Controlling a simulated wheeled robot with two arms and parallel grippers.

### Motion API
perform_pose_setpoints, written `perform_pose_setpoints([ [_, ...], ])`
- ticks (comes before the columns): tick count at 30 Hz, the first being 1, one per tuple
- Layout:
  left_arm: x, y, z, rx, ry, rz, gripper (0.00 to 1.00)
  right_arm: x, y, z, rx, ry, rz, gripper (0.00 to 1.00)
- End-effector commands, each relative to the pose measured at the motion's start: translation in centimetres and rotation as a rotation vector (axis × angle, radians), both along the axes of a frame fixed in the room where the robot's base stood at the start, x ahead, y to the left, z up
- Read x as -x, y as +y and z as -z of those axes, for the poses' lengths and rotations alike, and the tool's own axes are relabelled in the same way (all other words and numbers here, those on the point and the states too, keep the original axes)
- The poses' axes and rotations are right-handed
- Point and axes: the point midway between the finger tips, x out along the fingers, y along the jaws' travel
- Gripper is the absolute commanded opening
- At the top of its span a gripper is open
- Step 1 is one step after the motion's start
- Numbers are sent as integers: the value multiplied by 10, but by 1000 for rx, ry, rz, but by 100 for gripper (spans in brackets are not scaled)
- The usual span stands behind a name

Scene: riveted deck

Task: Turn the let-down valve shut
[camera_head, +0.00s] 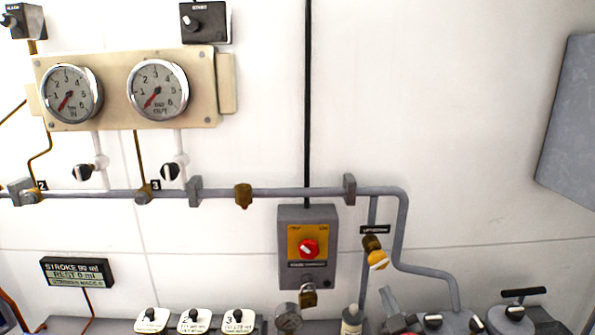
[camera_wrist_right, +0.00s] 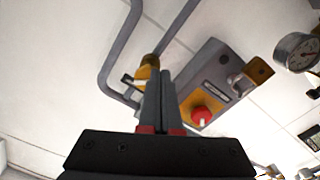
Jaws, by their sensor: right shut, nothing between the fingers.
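The let-down valve (camera_head: 377,258) is a small brass body with a yellow knob, under a black label (camera_head: 375,229) on a thin grey pipe, right of the grey switch box. In the right wrist view the yellow and brass valve (camera_wrist_right: 148,70) is just beyond my fingertips, partly hidden behind them. My right gripper (camera_head: 386,291) is below the valve in the head view, pointing up, apart from it there. In the right wrist view its grey fingers (camera_wrist_right: 160,80) are shut together and empty. Whether they touch the valve cannot be told from the wrist view. My left gripper is not in view.
A grey pipe (camera_head: 402,225) bends down on the right. A bottle (camera_head: 352,320) and several knobs line the lower edge. The upper right wall is mostly clear.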

Motion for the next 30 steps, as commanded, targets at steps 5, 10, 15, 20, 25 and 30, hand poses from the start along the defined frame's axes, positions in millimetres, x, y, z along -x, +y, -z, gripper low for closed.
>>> perform_pose_setpoints([
  [5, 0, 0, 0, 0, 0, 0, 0, 14, -1, 0, -1, 0, 1, 0],
  [10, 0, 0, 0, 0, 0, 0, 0, 14, -1, 0, -1, 0, 1, 0],
  [15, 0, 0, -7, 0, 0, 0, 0, 14, -2, -2, -24, 6, 7, 0],
  [20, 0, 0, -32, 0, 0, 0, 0, 14, -8, -3, -131, 18, 37, 0],
  [25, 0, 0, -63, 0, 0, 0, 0, 15, -15, -5, -295, 18, 55, 0],
  [30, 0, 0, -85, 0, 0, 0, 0, 20, -14, -6, -427, 15, 32, 0],
])
